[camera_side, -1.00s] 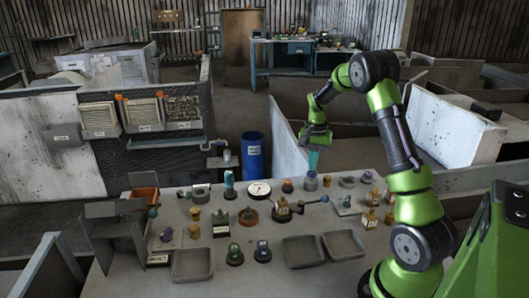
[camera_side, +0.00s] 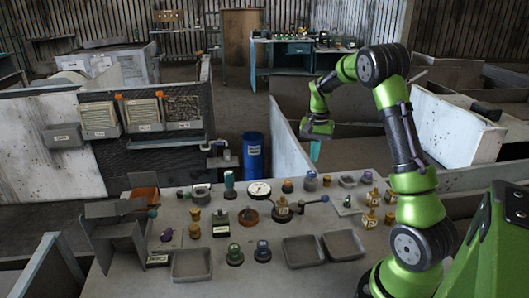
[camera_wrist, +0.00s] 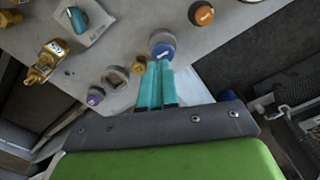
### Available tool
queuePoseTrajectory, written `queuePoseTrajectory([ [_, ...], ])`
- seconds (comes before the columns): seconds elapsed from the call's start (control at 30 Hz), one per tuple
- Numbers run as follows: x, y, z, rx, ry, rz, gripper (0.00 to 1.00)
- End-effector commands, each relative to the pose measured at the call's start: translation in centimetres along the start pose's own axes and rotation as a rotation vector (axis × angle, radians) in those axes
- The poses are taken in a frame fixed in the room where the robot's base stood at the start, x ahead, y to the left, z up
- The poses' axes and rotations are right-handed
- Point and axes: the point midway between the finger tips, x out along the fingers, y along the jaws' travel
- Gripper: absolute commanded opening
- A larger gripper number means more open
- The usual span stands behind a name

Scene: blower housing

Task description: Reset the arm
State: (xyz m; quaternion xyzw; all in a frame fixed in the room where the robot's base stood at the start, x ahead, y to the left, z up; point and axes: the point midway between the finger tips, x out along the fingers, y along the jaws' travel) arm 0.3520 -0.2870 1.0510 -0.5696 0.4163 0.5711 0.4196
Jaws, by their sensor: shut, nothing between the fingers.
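My green arm stands at the right of the side view. My gripper (camera_side: 315,152) hangs over the back edge of the grey table (camera_side: 290,277), above the parts and touching none of them. In the wrist view its two teal fingers (camera_wrist: 155,86) lie close together, shut, with nothing held. Beyond the fingertips in that view is a round part with a blue-purple top (camera_wrist: 162,46).
Several small knobs, brass fittings and a round gauge (camera_side: 259,189) stand on the table. A blue barrel (camera_side: 252,157) stands behind the table. Light partition walls (camera_side: 284,140) rise near my gripper.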

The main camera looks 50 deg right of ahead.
Motion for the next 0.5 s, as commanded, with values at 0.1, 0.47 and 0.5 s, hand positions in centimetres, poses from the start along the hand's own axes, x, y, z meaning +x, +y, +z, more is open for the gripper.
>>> queuePoseTrajectory([
  [0.1,-1.6,-0.8,3.6,-0.087,0.012,-0.060,0.00],
  [0.47,-8.6,-2.5,20.3,-0.497,0.136,-0.316,0.00],
  [0.5,-9.2,-2.3,22.2,-0.544,0.153,-0.344,0.00],
])
